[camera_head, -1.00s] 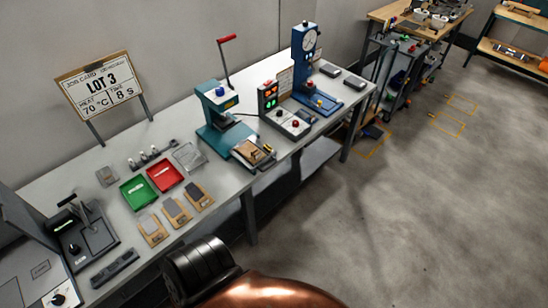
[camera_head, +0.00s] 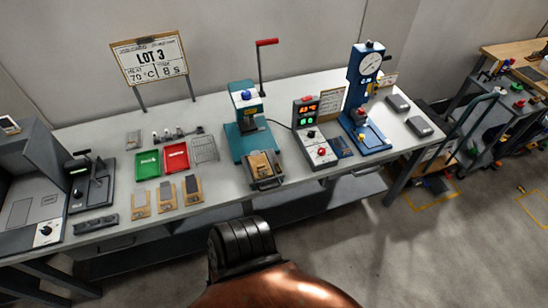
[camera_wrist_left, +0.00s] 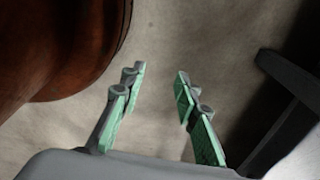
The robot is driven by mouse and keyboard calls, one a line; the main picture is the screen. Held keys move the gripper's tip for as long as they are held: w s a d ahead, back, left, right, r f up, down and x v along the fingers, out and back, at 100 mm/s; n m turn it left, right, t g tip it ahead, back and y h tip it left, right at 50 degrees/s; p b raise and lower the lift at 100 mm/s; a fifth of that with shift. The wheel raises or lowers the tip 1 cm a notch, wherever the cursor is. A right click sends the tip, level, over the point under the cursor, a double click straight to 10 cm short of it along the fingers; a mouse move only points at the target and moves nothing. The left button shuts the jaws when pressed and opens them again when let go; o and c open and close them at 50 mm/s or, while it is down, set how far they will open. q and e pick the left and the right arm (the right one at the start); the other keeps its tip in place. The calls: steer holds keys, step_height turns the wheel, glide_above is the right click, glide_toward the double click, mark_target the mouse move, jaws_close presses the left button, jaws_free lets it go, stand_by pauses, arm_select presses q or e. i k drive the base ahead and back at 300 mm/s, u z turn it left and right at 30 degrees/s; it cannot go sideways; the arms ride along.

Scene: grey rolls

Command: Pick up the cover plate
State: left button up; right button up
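Several small flat parts lie on the workbench in the head view, and I cannot tell for sure which is the cover plate. Three cardboard-coloured holders with dark or grey flat pieces, the left holder (camera_head: 140,202), middle holder (camera_head: 166,194) and right holder (camera_head: 193,189), lie near the front edge. A thin grey see-through plate or rack (camera_head: 205,149) lies beside the red tray. My left gripper (camera_wrist_left: 160,88) shows in the left wrist view with its green-padded fingers apart and nothing between them, over bare floor. My right gripper is not in view.
A green tray (camera_head: 148,163) and red tray (camera_head: 176,157) sit behind the holders. A teal lever press (camera_head: 244,135), a control box (camera_head: 307,128) and a blue dial gauge stand (camera_head: 361,95) stand to the right. A dark device (camera_head: 91,185) stands left.

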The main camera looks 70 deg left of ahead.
mark_target(259, 162)
steer(key=u, duration=0.55)
steer(key=i, duration=1)
steer(key=u, duration=0.95)
